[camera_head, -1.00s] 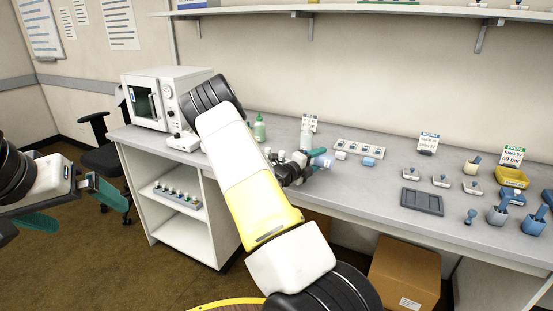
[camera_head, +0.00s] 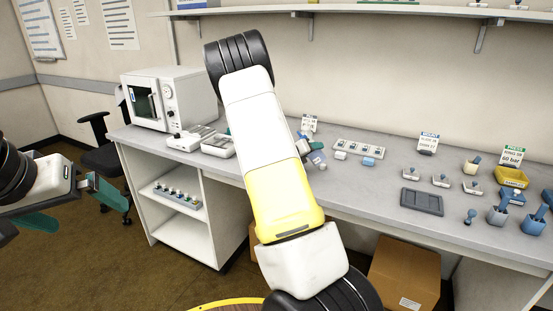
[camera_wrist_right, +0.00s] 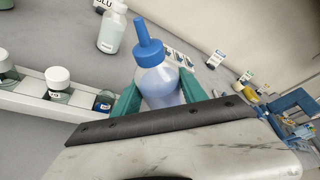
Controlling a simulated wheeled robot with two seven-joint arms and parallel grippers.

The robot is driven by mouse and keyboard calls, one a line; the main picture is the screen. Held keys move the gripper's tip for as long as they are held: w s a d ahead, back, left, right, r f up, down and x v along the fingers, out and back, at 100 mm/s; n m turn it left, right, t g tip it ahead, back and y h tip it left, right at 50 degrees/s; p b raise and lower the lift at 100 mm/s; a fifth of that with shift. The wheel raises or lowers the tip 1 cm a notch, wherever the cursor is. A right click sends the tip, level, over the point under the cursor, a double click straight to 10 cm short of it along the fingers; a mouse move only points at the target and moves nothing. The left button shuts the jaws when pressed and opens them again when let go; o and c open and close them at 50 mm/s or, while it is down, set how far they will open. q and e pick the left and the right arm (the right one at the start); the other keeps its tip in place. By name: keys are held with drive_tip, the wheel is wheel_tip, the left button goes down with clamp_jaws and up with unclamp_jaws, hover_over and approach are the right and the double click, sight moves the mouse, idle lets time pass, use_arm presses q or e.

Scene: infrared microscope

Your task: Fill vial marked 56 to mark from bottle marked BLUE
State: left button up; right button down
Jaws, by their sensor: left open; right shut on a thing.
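My right gripper (camera_wrist_right: 170,98) is shut on a squeeze bottle (camera_wrist_right: 158,82) with a blue nozzle cap and bluish contents; the bottle is tilted in the right wrist view. In the head view part of this bottle (camera_head: 318,158) shows beside my right arm, which hides most of the right gripper. A white rack (camera_wrist_right: 28,103) holds white-capped vials at the left of the wrist view, including a vial (camera_wrist_right: 57,86) left of the bottle. I cannot read which vial is 56. My left gripper (camera_head: 75,205) is open and empty, away from the bench at the left.
Behind the held bottle stands another white-capped bottle (camera_wrist_right: 111,30), near a card partly reading "BLU". The bench (camera_head: 380,185) also carries a white oven-like instrument (camera_head: 168,95), a dark tray (camera_head: 422,201) and a yellow bin (camera_head: 511,177). A wall shelf (camera_head: 360,12) runs above.

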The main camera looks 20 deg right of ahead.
drive_tip(key=shift+w+a+r+m+t+y, duration=0.15)
drive_tip(key=shift+w+a+r+m+y, duration=0.1)
drive_tip(key=shift+r+m, duration=0.15)
drive_tip(key=shift+w+a+r+m+t+y, duration=0.2)
drive_tip(key=shift+r+m+y, duration=0.1)
drive_tip(key=shift+m, duration=0.2)
drive_tip(key=w+a+m+t+y, duration=0.1)
drive_tip(key=m, duration=0.1)
drive_tip(key=w+a+m+t+y, duration=0.1)
drive_tip(key=w+a+m, duration=0.1)
drive_tip(key=shift+w+r, duration=0.15)
drive_tip(key=shift+r, duration=0.05)
